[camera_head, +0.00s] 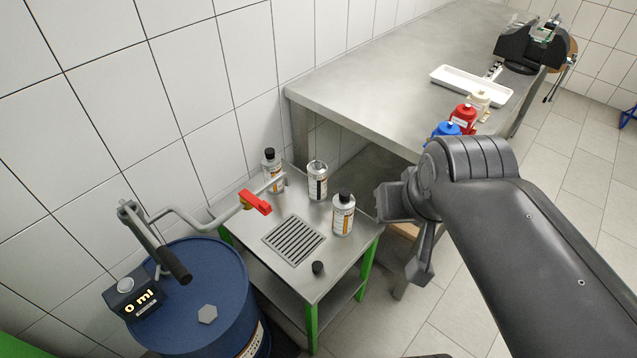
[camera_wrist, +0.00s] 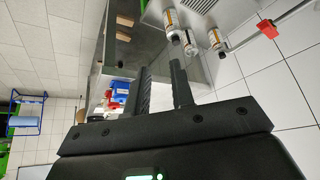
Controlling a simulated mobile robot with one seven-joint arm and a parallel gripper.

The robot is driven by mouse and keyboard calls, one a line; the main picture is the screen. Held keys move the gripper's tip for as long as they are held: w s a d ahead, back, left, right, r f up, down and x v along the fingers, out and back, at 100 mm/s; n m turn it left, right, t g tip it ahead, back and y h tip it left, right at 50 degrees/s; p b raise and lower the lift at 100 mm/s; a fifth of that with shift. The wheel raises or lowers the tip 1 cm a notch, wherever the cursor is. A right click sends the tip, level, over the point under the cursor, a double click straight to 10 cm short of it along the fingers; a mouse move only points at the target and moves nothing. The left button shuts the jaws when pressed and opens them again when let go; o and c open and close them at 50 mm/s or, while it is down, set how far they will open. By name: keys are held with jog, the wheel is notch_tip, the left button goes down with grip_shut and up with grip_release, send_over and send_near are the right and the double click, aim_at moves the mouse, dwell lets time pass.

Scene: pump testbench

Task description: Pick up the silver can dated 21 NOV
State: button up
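One with a black cap (camera_head: 272,172) is at the back left, one with an open-looking top (camera_head: 317,182) is in the middle, and one with a black cap (camera_head: 342,216) is at the front right. The date on each label is too small to read. The cans also show near the top of the wrist view, including one at the left (camera_wrist: 172,24). My gripper (camera_head: 402,235) is open and empty, right of the front-right can and apart from it.
A loose black cap (camera_head: 317,267) lies near the table's front edge, beside a drain grate (camera_head: 294,240). A pipe with a red valve handle (camera_head: 256,202) reaches over the table from a blue drum (camera_head: 205,290). A larger steel bench (camera_head: 385,75) holds bottles and a white tray (camera_head: 470,84).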

jog(key=o, duration=1.4)
jog(key=g, duration=0.1)
send_over(316, 164)
jog(key=s, duration=0.3)
notch_tip(316, 164, down, 26)
jog(key=shift+m, duration=0.4)
jog(key=x, duration=0.6)
jog(key=shift+w+f, duration=0.15)
jog(key=shift+f, duration=0.1)
jog(key=shift+d+x, duration=0.15)
jog(key=shift+x, duration=1.15)
jog(key=shift+d+x, duration=0.1)
jog(key=shift+x, duration=1.2)
